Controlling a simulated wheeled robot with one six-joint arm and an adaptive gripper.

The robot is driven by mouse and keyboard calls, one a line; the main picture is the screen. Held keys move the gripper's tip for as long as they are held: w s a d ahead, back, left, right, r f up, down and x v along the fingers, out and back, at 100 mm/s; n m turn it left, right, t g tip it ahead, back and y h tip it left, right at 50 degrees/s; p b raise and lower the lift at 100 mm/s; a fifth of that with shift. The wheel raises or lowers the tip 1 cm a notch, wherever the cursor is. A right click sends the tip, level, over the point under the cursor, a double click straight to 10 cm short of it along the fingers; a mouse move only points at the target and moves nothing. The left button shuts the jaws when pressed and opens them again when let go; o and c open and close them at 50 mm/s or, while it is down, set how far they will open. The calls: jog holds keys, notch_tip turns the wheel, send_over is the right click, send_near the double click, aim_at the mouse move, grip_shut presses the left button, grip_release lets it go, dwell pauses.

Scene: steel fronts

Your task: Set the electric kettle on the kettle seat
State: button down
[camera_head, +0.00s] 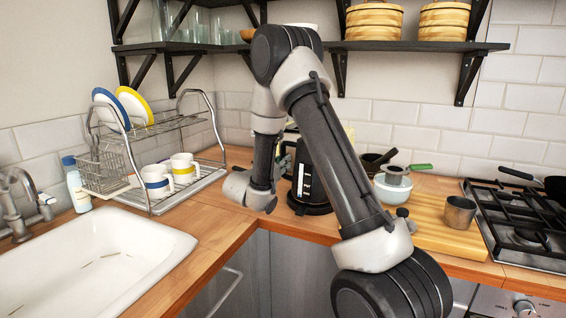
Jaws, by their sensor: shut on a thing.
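The black electric kettle (307,182) stands upright at the corner of the wooden counter, partly hidden behind my arm. A light level strip shows on its side. My gripper (283,167) is at the kettle's left, handle side, and is shut on it; the fingertips are mostly hidden by my wrist and the dark handle. A dark round rim (309,208) shows at the kettle's foot. I cannot tell whether this is the kettle seat or the kettle's own base, nor whether there is a gap beneath it.
A dish rack (150,198) with plates and mugs stands left, beside the white sink (95,262). Right of the kettle are a bowl (392,190), a cutting board (432,232) with a metal cup (459,212), and the gas hob (525,225). Shelves (415,46) hang above.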

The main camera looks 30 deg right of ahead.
jog(key=shift+f, duration=0.35)
jog(key=c, duration=1.5)
grip_release()
jog(key=shift+o, duration=0.7)
jog(key=shift+f, duration=0.1)
